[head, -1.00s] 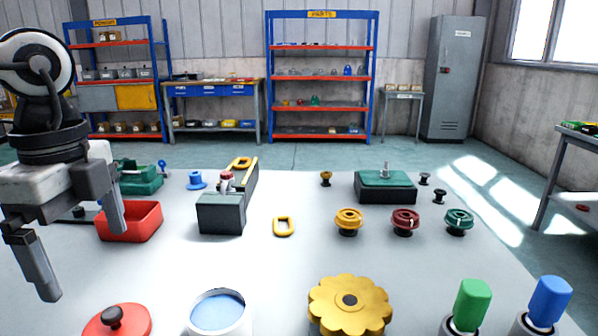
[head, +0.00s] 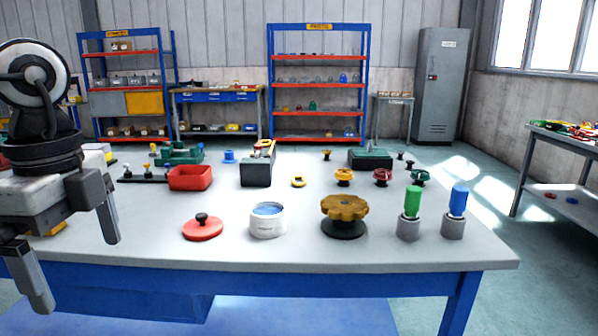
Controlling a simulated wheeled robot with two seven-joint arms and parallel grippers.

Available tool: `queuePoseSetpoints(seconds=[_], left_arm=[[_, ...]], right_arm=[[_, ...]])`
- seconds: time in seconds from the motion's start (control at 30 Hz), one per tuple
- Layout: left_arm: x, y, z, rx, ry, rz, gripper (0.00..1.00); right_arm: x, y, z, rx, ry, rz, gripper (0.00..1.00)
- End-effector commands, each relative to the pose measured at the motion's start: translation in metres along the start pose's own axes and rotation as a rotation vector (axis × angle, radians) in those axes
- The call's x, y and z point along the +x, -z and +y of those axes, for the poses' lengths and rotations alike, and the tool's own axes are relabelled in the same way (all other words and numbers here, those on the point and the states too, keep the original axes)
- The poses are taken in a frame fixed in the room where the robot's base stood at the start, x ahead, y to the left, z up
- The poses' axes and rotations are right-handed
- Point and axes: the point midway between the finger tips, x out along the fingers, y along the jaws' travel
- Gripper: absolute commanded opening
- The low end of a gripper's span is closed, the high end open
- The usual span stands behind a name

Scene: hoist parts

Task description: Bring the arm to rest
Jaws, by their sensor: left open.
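My left gripper (head: 75,255) hangs at the left side of the head view, its two fingers spread apart and nothing between them. It is in front of the near left part of the grey-topped table (head: 300,252), which it partly hides. My right gripper is not in view.
On the table stand a red lid (head: 203,231), a white pot with blue contents (head: 268,222), a yellow scalloped knob (head: 344,208), green (head: 412,201) and blue (head: 458,200) handles in grey holders, and a red bin (head: 190,178). The floor to the right (head: 545,270) is clear.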

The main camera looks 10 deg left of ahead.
Motion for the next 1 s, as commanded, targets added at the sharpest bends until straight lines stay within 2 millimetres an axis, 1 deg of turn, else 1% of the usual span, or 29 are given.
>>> queuePoseSetpoints(seconds=[0.13, 0.37, 0.57, 0.67, 0.77, 0.83, 0.9, 0.97, 1.0], left_arm=[[0.013, 0.008, -0.003, 0.046, -0.009, 0.156, 1.0], [0.033, 0.024, -0.008, 0.113, 0.014, 0.43, 1.0], [0.049, 0.042, -0.016, 0.138, 0.099, 0.743, 1.0], [0.058, 0.051, -0.023, 0.111, 0.192, 0.939, 1.0], [0.07, 0.056, -0.033, 0.026, 0.338, 1.145, 1.0], [0.081, 0.057, -0.04, -0.071, 0.454, 1.254, 1.0], [0.096, 0.054, -0.046, -0.191, 0.569, 1.32, 1.0], [0.113, 0.051, -0.048, -0.311, 0.656, 1.346, 1.0], [0.125, 0.05, -0.048, -0.398, 0.705, 1.348, 1.0]], right_arm=[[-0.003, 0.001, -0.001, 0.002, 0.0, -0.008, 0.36], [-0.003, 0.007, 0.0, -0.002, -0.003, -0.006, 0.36], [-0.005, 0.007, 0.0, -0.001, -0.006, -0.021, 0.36], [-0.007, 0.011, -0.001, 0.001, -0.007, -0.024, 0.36], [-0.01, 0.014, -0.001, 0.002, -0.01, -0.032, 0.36], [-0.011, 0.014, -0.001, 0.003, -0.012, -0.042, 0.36], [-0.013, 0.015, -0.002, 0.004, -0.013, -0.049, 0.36], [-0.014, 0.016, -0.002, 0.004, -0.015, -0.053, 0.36], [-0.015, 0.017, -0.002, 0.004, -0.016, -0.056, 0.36]])
